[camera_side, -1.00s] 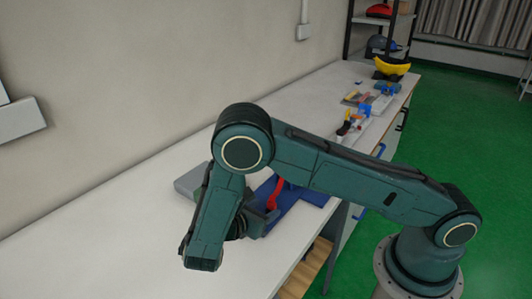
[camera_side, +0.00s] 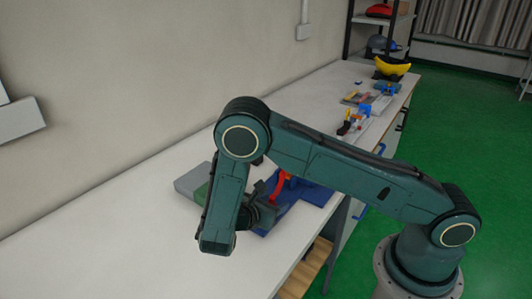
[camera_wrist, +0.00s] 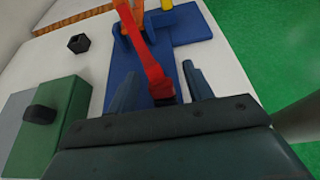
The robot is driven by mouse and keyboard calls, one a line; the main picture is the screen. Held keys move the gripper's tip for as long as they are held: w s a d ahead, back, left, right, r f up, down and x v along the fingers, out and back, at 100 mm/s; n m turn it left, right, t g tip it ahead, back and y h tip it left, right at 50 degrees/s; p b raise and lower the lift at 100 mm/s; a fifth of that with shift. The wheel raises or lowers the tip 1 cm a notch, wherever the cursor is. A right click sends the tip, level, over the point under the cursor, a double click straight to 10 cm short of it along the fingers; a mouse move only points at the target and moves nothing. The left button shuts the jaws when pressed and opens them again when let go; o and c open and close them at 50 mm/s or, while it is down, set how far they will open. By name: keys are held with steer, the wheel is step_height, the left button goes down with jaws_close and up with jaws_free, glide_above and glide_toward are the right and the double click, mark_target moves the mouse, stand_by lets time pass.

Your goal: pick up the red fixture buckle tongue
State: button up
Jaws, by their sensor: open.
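The red buckle tongue (camera_wrist: 148,55) runs down the wrist view from the top, over a blue fixture (camera_wrist: 125,65). Its lower end lies between the two fingers of my gripper (camera_wrist: 163,85). The fingers are apart, one on each side of it; whether either touches it I cannot tell. In the side view the red tongue (camera_side: 280,184) and the blue fixture (camera_side: 312,193) show beside my gripper (camera_side: 263,211), whose fingers are mostly hidden by my wrist. An orange part (camera_wrist: 140,12) shows at the tongue's far end.
A green block (camera_wrist: 50,118) with a black knob (camera_wrist: 40,114) lies left of the fixture, joined by a grey part (camera_side: 192,181). A small black block (camera_wrist: 78,43) sits on the white table. Green floor (camera_wrist: 260,45) lies beyond its right edge. Other parts stand farther back along the table.

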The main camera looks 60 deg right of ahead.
mark_target(272, 202)
steer(key=c, duration=0.9)
steer(key=shift+o, duration=0.2)
steer(key=shift+r, duration=5.05)
